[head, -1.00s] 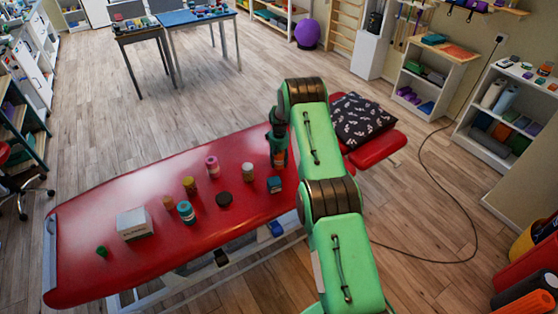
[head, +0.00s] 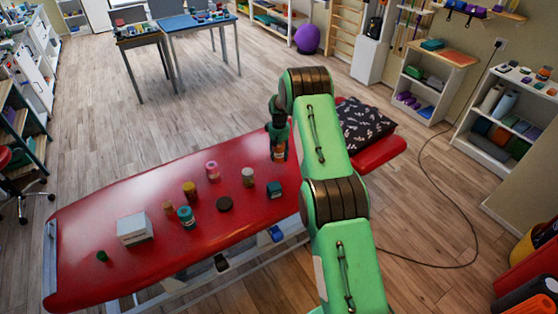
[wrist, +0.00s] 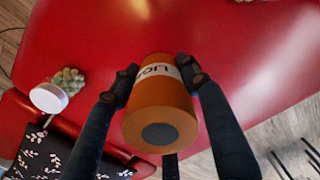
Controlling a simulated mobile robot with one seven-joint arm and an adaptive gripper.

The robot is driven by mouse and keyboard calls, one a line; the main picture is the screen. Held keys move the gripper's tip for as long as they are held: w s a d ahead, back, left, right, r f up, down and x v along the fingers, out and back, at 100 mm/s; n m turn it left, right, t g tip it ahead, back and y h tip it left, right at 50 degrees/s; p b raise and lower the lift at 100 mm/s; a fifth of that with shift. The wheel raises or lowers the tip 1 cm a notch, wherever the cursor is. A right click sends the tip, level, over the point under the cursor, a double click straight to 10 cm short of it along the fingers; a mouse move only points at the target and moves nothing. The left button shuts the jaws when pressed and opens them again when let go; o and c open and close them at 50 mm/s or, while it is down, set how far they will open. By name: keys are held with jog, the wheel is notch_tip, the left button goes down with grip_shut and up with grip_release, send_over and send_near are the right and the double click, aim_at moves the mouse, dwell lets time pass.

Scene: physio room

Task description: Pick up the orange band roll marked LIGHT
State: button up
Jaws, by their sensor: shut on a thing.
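The orange band roll (wrist: 158,105) is between the two fingers of my gripper (wrist: 159,85) in the wrist view. Its white label shows the letters "LIG", and the rest is turned out of sight. One end with a dark round core faces the camera. In the head view my gripper (head: 278,138) is over the far right part of the red treatment table (head: 130,200), with the orange roll (head: 279,154) below it. My gripper is shut on the roll. The roll looks upright and slightly above the table top, but the gap is hard to judge.
A patterned pillow (head: 365,123) lies to the right.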

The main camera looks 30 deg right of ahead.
jog(key=shift+r, duration=0.7)
